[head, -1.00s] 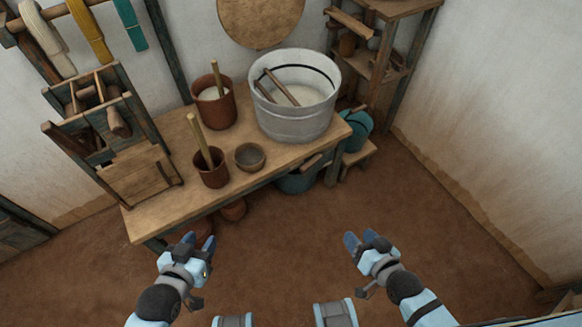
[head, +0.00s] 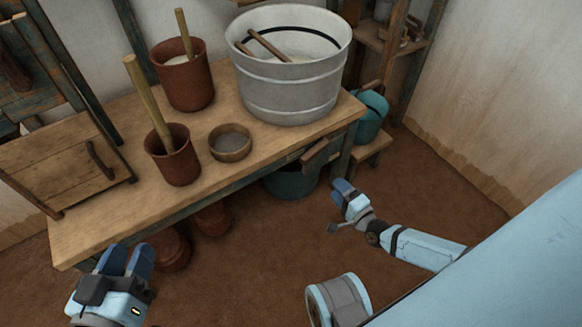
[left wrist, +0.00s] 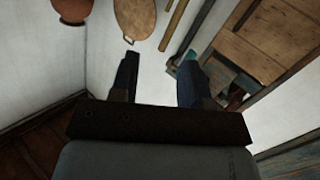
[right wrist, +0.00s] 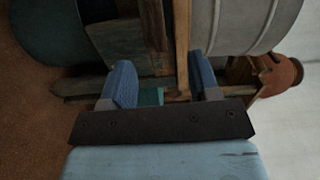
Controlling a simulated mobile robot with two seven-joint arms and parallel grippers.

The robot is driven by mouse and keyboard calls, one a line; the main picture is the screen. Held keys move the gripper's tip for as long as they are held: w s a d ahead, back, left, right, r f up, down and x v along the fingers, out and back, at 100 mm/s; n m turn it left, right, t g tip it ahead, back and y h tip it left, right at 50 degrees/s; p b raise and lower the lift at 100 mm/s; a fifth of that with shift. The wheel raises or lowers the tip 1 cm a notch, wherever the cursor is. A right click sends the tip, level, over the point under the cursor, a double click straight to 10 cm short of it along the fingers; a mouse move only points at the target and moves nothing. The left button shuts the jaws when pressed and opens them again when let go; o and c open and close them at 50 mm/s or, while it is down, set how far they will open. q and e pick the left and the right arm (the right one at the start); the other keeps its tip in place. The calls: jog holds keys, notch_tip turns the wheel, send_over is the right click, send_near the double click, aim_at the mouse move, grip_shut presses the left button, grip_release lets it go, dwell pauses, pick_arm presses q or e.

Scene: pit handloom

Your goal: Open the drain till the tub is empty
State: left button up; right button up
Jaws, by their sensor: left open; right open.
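The tub (head: 288,90) is a grey metal vessel with a white inside, standing on the right end of the wooden table. Two wooden sticks (head: 268,46) lie across its inside. Its lower wall also shows at the top of the right wrist view (right wrist: 248,22). I cannot make out a drain on it. My right gripper (head: 342,186) is open and empty, in front of the table's right end and below the tub. My left gripper (head: 128,260) is open and empty at the table's front left edge, well away from the tub.
The wooden table (head: 95,222) also bears two brown pots with sticks (head: 172,165) (head: 184,82), a small bowl (head: 230,143) and a wooden box (head: 65,160). A dark teal bucket (head: 290,182) is under the table. A teal can (head: 370,115) stands on a low stool at right. The floor in front is clear.

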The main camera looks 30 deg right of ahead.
aim_at(312, 157)
jog(key=shift+m, duration=0.3)
jog(key=w+b, duration=0.1)
jog(key=w, duration=0.4)
jog(key=w+b, duration=0.2)
jog(key=w, duration=0.3)
jog(key=w+f+b, duration=0.1)
jog(key=w, duration=0.4)
jog(key=shift+a+b, duration=0.25)
jog(key=shift+b, duration=0.15)
pick_arm(q)
jog(key=w+m+t, duration=0.1)
jog(key=w+a+m, duration=0.1)
jog(key=shift+w+a+m+t+h, duration=0.1)
jog(key=shift+a+m+t+h, duration=0.2)
jog(key=shift+m+t, duration=0.1)
pick_arm(e)
jog(key=shift+r, duration=0.1)
grip_shut()
pick_arm(q)
jog(key=shift+w, duration=0.1)
pick_arm(e)
jog(key=shift+s, duration=0.1)
